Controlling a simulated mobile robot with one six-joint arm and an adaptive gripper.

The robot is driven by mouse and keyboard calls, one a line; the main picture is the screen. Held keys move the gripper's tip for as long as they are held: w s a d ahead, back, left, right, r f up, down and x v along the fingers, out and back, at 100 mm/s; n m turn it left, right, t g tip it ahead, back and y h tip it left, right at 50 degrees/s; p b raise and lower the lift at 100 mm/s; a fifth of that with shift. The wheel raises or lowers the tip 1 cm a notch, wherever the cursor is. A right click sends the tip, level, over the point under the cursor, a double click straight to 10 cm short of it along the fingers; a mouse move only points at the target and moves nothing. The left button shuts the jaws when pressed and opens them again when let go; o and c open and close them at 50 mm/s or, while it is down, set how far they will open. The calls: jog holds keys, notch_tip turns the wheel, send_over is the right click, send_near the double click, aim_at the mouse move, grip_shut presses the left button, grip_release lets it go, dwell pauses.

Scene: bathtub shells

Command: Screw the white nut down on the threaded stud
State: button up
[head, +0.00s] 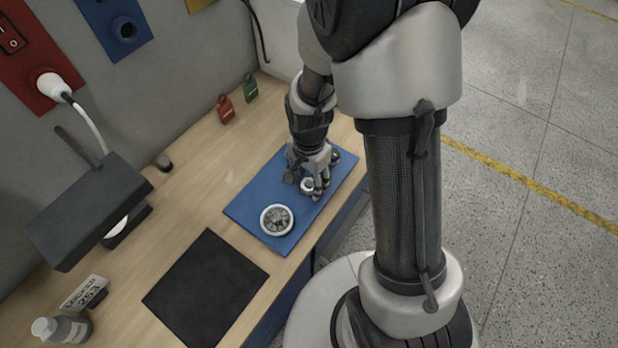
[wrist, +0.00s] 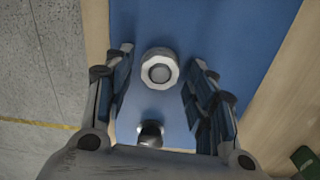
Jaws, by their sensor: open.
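The white nut (wrist: 160,54) is a faceted ring with a grey round centre, seen from above in the wrist view. Whether that centre is the threaded stud's top is hard to tell. The nut (head: 307,185) also shows in the head view, on the blue mat beside my fingers. My gripper (wrist: 160,62) is open, one finger left and one right of the nut, with blue mat visible between each finger and the nut. In the head view my gripper (head: 317,183) points down over the mat and partly hides this area.
The blue mat (head: 247,207) also holds a round white-rimmed dial (head: 277,220). A dark-topped post (wrist: 150,133) stands near my palm in the wrist view. A black mat (head: 205,290), a dark lamp-like box (head: 90,210) and red and green tags (head: 226,109) are on the bench.

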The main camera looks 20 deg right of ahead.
jog(key=shift+r, duration=0.15)
notch_tip(320, 180, up, 12)
dwell(0.6)
